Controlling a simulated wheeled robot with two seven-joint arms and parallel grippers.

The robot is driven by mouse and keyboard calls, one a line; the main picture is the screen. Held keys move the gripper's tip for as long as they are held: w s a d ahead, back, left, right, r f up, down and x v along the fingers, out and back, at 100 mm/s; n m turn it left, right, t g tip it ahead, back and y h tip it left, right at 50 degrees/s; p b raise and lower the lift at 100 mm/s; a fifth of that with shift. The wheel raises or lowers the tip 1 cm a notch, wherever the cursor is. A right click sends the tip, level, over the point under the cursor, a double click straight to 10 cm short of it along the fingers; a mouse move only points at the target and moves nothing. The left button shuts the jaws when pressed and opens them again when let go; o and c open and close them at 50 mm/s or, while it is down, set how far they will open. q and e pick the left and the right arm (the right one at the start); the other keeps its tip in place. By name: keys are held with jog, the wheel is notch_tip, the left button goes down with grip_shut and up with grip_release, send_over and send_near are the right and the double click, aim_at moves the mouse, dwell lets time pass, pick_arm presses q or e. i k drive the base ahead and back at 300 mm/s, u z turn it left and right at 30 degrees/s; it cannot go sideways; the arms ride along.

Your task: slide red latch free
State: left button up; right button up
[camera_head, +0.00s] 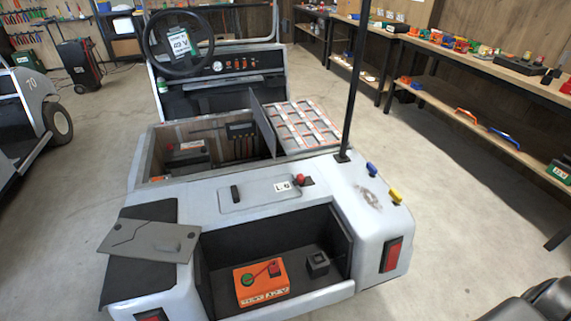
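The red latch (299,179) is a small red knob at the right end of a grey hatch panel (258,193) on the cart's rear deck. A dark piece lies against the knob's right side. A white label (282,187) is just left of it, and a black handle (235,193) stands at the panel's left. The panel lies flat and looks closed. Neither of my grippers is in view, and nothing touches the latch.
A black post (352,90) rises right of the latch, with blue (372,169) and yellow (396,196) knobs beyond it. An orange box (261,283) sits in the open rear bay. A loose grey plate (150,238) rests at the left corner.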

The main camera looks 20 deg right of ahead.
aim_at(301, 177)
jog(key=k, duration=1.3)
jog(key=u, duration=0.55)
jog(key=i, duration=1.6)
jog(key=z, duration=0.45)
